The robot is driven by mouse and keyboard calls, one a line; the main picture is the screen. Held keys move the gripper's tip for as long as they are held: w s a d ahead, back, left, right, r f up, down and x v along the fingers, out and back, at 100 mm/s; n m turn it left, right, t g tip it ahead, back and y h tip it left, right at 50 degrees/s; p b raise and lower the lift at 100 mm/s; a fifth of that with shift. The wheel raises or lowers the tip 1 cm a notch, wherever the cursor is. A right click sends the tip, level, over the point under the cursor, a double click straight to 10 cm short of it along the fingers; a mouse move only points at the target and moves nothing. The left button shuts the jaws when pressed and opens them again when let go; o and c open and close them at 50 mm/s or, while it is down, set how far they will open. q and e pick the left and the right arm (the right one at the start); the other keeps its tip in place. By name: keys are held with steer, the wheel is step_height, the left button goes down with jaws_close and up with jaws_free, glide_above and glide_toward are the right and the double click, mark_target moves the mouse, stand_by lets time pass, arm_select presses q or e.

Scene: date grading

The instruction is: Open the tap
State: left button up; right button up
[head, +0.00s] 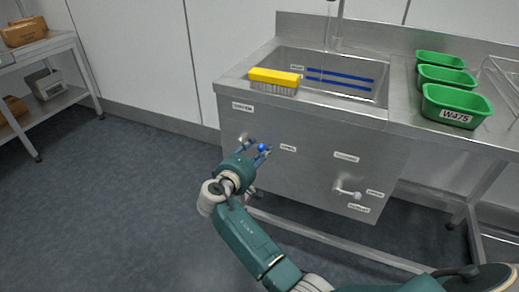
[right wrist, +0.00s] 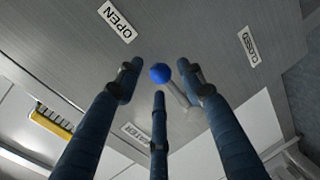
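The tap is a pale lever (right wrist: 178,92) with a blue ball knob (right wrist: 160,73), on the steel front panel of the sink (head: 310,165). The blue knob also shows in the head view (head: 262,147). My right gripper (right wrist: 158,80) is open, with its three fingers spread around the knob and no clear contact. In the right wrist view, an OPEN label (right wrist: 115,20) is at upper left, a CLOSED label (right wrist: 250,46) at upper right and another label (right wrist: 135,135) below. Exactly where the lever points is hard to tell. My left gripper is not in view.
A second lever with a pale knob (head: 349,193) is on the panel further right. A yellow brush (head: 274,78) lies on the sink's front rim. Several green bins (head: 455,104) stand on the counter at right. A shelf (head: 62,43) stands at far left; the floor between is clear.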

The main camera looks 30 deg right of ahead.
steer(key=v, duration=0.6)
steer(key=shift+s+a, duration=0.1)
